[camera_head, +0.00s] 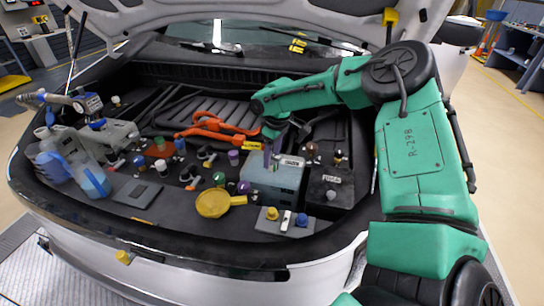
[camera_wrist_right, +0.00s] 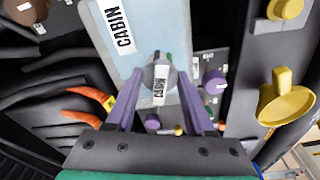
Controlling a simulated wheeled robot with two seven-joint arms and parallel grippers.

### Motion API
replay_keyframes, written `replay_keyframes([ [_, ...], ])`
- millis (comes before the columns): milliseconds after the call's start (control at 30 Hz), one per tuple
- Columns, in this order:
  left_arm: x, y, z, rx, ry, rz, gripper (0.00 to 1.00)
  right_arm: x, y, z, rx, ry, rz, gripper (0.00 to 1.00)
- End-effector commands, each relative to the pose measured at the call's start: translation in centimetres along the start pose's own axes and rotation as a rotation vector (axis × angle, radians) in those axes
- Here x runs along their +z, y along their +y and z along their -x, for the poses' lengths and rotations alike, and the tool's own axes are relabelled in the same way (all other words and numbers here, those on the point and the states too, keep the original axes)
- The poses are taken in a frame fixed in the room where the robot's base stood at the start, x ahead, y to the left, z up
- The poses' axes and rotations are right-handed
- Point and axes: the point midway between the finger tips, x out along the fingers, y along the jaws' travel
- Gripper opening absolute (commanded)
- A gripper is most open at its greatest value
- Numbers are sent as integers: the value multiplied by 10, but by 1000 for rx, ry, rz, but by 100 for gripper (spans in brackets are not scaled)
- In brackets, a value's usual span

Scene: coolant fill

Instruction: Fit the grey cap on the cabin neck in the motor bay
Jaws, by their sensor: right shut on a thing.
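My right gripper (camera_head: 271,156) reaches down over the pale blue tank (camera_head: 272,184) in the motor bay. In the right wrist view its purple fingers (camera_wrist_right: 161,82) are shut on the grey cap (camera_wrist_right: 160,73), which carries a white label. The tank with the CABIN label (camera_wrist_right: 105,50) lies directly beyond the cap in that view. The cap covers the cabin neck, so I cannot tell whether it is seated on it or just above it. In the head view the fingers hide the cap. My left gripper is not in view.
A yellow funnel (camera_head: 212,203) lies left of the tank. A grey plate (camera_head: 267,226) with yellow and blue caps is in front. Orange cables (camera_head: 215,124) run behind. A dark box (camera_head: 327,193) stands to the right, and blue-white jugs (camera_head: 92,182) stand at the far left.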

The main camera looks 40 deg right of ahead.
Motion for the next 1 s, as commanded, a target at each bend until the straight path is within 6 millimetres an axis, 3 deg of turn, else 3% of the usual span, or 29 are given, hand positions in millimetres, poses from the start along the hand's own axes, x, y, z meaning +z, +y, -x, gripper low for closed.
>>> replay_keyframes([
  [233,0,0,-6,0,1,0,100,0,-1,-2,29,0,-247,18],
  [500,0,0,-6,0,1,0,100,0,-1,-1,32,-1,-271,18],
  [767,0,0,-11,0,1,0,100,0,-1,-2,64,0,-530,18],
  [1000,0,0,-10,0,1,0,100,0,-1,-1,65,-1,-546,18],
])
